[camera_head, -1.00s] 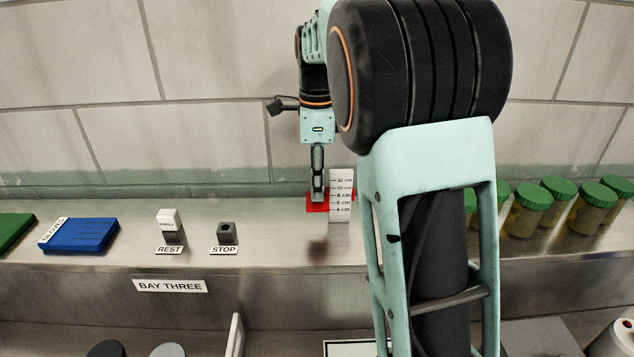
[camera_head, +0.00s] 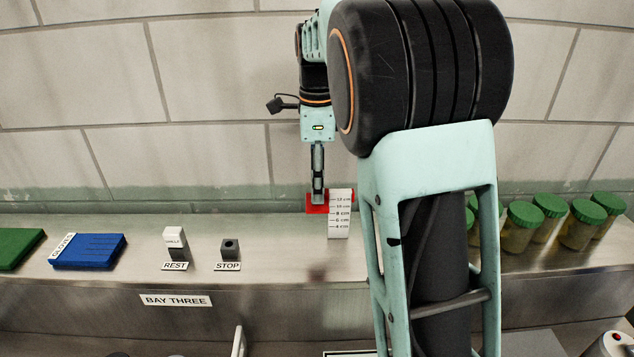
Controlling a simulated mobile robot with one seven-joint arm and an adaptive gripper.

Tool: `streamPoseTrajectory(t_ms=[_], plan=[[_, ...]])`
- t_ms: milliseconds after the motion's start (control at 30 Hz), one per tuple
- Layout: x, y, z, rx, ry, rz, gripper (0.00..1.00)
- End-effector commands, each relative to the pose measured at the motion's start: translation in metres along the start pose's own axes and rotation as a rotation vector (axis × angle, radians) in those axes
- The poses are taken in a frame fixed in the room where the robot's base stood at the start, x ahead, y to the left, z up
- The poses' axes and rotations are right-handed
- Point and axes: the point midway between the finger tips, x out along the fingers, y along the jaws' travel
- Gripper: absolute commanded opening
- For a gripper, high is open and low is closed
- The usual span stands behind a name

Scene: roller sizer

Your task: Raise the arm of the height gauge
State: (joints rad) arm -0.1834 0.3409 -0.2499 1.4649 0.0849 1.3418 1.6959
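The height gauge is a white upright scale (camera_head: 340,228) with cm marks, standing on the steel bench right of my gripper. Its red arm (camera_head: 313,209) shows left of the scale, near the 10 to 12 cm marks, and a little red shows at the scale's right edge. My gripper (camera_head: 318,199) points down, with its fingertips over the red arm in the picture. The fingers are seen edge-on as one narrow column, so their opening and their grip on the red arm cannot be told.
Left on the bench are a REST block (camera_head: 176,246), a STOP block (camera_head: 229,248), a blue GLOVES pack (camera_head: 90,251) and a green pack (camera_head: 18,248). Several green-lidded jars (camera_head: 522,228) stand right. A tiled wall is behind. My arm hides the bench right of the gauge.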

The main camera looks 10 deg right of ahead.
Motion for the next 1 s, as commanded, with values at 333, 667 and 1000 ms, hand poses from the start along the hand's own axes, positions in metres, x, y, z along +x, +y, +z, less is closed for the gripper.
streamPoseTrajectory(t_ms=[333,667,1000], plan=[[-0.005,0.0,0.0,0.0,0.0,0.002,0.45],[-0.069,-0.001,0.0,0.0,0.0,-0.001,0.45],[-0.113,-0.001,0.0,0.0,0.001,0.002,0.45]])
